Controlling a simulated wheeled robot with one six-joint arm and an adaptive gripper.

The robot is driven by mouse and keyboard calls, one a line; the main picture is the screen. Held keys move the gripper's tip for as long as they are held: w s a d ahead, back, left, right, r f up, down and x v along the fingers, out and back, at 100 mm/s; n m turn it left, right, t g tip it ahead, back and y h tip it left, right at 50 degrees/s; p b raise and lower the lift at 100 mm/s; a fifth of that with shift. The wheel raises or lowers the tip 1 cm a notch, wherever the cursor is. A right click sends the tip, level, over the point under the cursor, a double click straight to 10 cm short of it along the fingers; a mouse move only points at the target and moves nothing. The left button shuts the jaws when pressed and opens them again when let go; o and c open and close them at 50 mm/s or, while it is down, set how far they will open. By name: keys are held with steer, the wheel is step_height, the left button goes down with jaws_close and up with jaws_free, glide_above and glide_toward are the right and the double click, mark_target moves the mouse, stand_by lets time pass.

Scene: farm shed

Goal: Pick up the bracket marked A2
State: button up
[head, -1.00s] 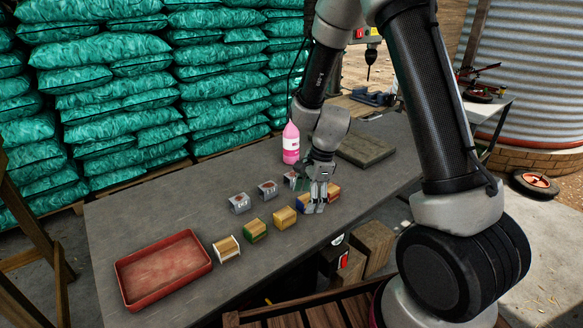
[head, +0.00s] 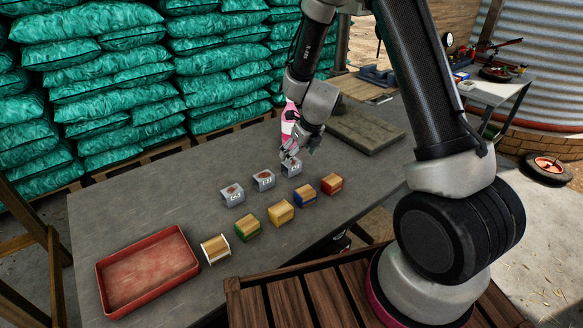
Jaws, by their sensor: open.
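Three small grey brackets stand in a row on the grey table: the left bracket (head: 232,193), the middle bracket (head: 264,181) and the right bracket (head: 291,168). Each has a brown-red patch on top and a pale mark on its front. The marks are too small to read surely, so I cannot tell which is A2. My gripper (head: 289,156) is open, with its fingertips at the top of the right bracket and partly covering it. I cannot tell whether they touch it. Nothing is seen between the fingers.
A row of wooden blocks with white, green, yellow, blue and red sides, such as the yellow block (head: 281,212), lies in front of the brackets. A red tray (head: 148,270) sits at left. A dark slab (head: 365,130) lies at right.

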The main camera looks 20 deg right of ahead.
mark_target(296, 168)
steer(key=x, duration=0.7)
steer(key=shift+w+a+r, duration=0.15)
steer(key=shift+a, duration=0.1)
steer(key=c, duration=1.2)
